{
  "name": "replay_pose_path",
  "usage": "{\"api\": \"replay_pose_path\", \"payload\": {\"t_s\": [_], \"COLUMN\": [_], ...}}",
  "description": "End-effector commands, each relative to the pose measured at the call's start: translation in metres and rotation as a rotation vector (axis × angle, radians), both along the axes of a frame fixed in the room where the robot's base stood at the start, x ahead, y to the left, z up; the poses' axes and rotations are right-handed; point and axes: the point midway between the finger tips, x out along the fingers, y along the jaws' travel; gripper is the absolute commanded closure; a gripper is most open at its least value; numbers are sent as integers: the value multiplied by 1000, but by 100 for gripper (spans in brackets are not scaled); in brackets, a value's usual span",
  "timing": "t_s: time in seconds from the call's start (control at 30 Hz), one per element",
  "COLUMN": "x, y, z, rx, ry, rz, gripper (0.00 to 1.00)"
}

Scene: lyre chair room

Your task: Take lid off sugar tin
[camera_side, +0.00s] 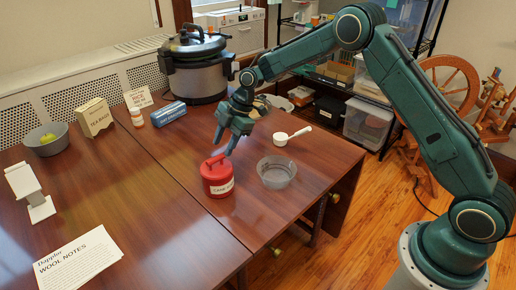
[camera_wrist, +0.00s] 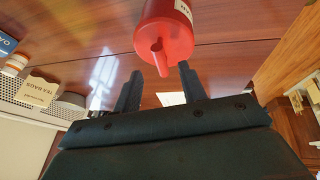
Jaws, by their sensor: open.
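A red sugar tin (camera_side: 219,188) with a white label stands upright on the wooden table. Its red lid (camera_side: 214,163), with a raised handle on top, is on it. My gripper (camera_side: 222,147) is open and empty just above the tin, fingers pointing down. In the wrist view the tin (camera_wrist: 172,14) is at the top, and the lid's handle (camera_wrist: 159,58) points toward the gap between the fingers of my gripper (camera_wrist: 158,80). I cannot tell how far apart the handle and fingers are in depth.
A clear grey bowl (camera_side: 276,173) stands close right of the tin, with a white scoop (camera_side: 291,136) behind it. The table left of the tin is clear.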

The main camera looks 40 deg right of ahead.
Motion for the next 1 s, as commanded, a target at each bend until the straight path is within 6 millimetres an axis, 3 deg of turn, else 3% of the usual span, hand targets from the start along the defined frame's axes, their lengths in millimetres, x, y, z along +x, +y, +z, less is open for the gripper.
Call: {"api": "replay_pose_path", "payload": {"t_s": [0.5, 1.0], "x": [9, 9], "y": [20, 20], "z": [-43, -43], "rx": [0, 0], "ry": [1, 0], "rz": [1, 0], "gripper": [59, 59]}}
